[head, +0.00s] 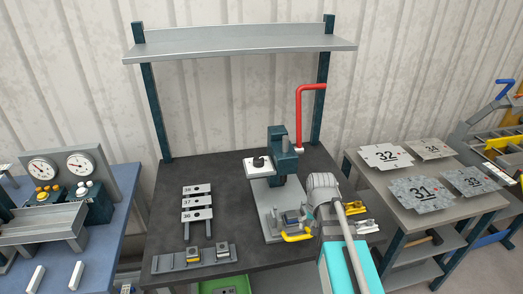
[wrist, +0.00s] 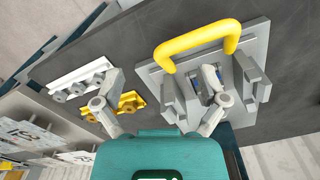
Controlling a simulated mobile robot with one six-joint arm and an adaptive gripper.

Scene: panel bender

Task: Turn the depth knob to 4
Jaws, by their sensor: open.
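The depth knob (head: 258,162) is a small black knob on a white plate, fixed to the dark blue press column (head: 283,155) in the head view. The setting it points to is too small to read. My gripper (wrist: 160,105) shows in the wrist view with its two grey fingers spread wide and nothing between them. It is over the front right of the bender, near its grey base plate (wrist: 155,75) and yellow handle (wrist: 200,42). In the head view my arm covers the right part of the bender. The knob is not in the wrist view.
A red lever (head: 299,110) rises behind the press. A rack of numbered strips (head: 197,203) and small tools (head: 194,256) lie left on the dark table (head: 165,225). A shelf (head: 240,42) spans above. Numbered sheets lie on the right table (head: 400,209).

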